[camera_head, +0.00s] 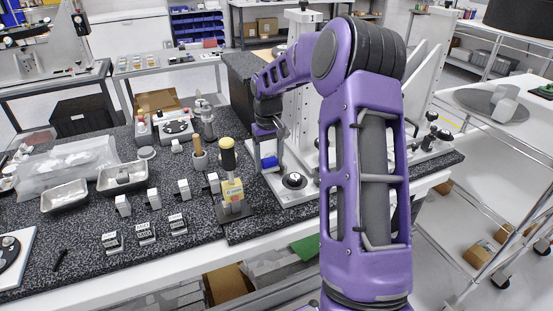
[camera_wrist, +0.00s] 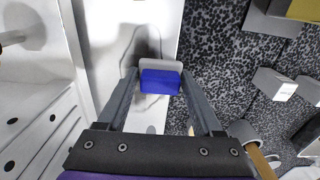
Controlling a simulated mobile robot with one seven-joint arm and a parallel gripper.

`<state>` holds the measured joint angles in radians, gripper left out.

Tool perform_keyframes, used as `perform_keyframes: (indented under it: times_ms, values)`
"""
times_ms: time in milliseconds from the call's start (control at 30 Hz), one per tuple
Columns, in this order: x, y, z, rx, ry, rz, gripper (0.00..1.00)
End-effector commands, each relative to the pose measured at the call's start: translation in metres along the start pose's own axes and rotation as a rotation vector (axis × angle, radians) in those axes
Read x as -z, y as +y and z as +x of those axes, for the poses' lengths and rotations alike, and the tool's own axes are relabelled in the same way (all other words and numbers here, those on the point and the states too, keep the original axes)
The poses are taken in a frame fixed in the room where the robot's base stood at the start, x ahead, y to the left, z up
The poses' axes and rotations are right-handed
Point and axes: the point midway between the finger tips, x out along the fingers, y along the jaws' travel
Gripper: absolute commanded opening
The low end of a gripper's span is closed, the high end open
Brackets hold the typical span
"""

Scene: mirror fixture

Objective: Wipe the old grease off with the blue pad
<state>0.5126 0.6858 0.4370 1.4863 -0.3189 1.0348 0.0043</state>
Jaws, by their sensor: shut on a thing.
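The blue pad (camera_wrist: 160,82) is between the fingertips of my gripper (camera_wrist: 160,78) in the wrist view, with a pale backing along its far side. In the head view the pad (camera_head: 268,162) shows as a small blue block under my gripper (camera_head: 270,150), at the left side of the white fixture base (camera_head: 297,188). My gripper is shut on the pad. In the wrist view the pad is over a pale plate (camera_wrist: 130,30) with a dark shadow on it. I cannot tell whether the pad touches the plate. I cannot make out any grease.
Several small white blocks, metal trays (camera_head: 65,196) and a bagged item (camera_head: 68,165) occupy the speckled bench further left.

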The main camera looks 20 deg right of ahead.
Motion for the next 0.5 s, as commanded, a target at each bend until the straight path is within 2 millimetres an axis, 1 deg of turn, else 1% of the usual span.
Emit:
perform_keyframes:
  times_ms: [33, 133, 267, 500]
  values:
    - [-0.001, -0.005, 0.002, 0.001, -0.002, -0.002, 0.23]
    - [-0.001, -0.011, 0.002, 0.001, -0.003, -0.002, 0.23]
    - [0.001, -0.012, 0.002, 0.003, -0.004, -0.001, 0.23]
    - [0.016, -0.013, 0.001, 0.003, -0.005, -0.001, 0.23]
